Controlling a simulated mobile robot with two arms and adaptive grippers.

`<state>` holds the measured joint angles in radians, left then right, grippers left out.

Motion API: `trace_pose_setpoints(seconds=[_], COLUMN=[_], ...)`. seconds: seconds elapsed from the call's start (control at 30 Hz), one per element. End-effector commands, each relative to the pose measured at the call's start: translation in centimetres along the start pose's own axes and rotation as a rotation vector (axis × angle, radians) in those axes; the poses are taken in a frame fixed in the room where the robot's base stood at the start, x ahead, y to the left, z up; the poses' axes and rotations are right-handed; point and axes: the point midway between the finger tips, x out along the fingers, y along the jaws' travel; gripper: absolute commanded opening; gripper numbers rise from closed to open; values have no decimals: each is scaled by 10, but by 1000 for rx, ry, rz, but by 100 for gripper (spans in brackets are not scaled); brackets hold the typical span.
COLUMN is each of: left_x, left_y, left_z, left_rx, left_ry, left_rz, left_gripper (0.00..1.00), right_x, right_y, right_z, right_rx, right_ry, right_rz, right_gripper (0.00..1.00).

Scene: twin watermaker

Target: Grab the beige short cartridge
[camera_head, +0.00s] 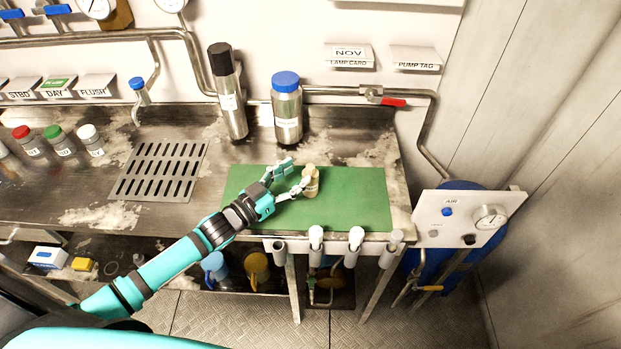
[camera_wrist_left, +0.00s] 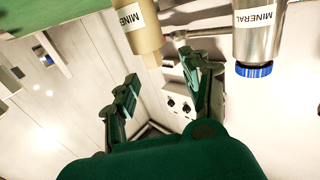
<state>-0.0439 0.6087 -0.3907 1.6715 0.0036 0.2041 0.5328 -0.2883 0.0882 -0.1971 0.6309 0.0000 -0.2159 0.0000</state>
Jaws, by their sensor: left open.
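The beige short cartridge (camera_head: 312,182) stands upright on the green mat (camera_head: 360,200) on the steel counter. My left gripper (camera_head: 296,176) is open beside it, on its left, with the fingers pointing toward it. In the left wrist view, which looks upside down, the cartridge (camera_wrist_left: 146,36) shows a "MINERAL" label. It lies ahead of the gap between the two open fingers (camera_wrist_left: 165,84). I cannot tell whether a finger touches it. My right gripper is not in view.
A steel canister with a blue cap (camera_head: 287,110) and a tall steel canister with a black cap (camera_head: 228,95) stand behind the mat. The blue-capped one also shows in the wrist view (camera_wrist_left: 256,35). Capped jars (camera_head: 62,143) stand left of a drain grate (camera_head: 160,172). The mat's right side is clear.

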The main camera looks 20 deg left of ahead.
Motion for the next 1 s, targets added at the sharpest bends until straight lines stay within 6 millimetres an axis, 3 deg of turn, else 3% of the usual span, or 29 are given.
trace_pose_setpoints(seconds=[0.17, 0.33, 0.47, 0.67, 1.0], left_x=[22, 45, 52, 52, 52], left_y=[4, 6, 7, 7, 7], left_z=[-4, -1, 1, 2, 2], left_rx=[-3, -1, -1, -1, -1], left_ry=[2, 1, 0, 0, 0], left_rz=[-1, -1, 0, 0, 0], left_gripper=[48, 48, 48, 48, 4], right_x=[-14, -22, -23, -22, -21], right_y=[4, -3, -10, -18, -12], right_z=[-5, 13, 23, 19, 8], right_rx=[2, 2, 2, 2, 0], right_ry=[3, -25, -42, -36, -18], right_rz=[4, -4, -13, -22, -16], right_gripper=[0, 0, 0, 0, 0])
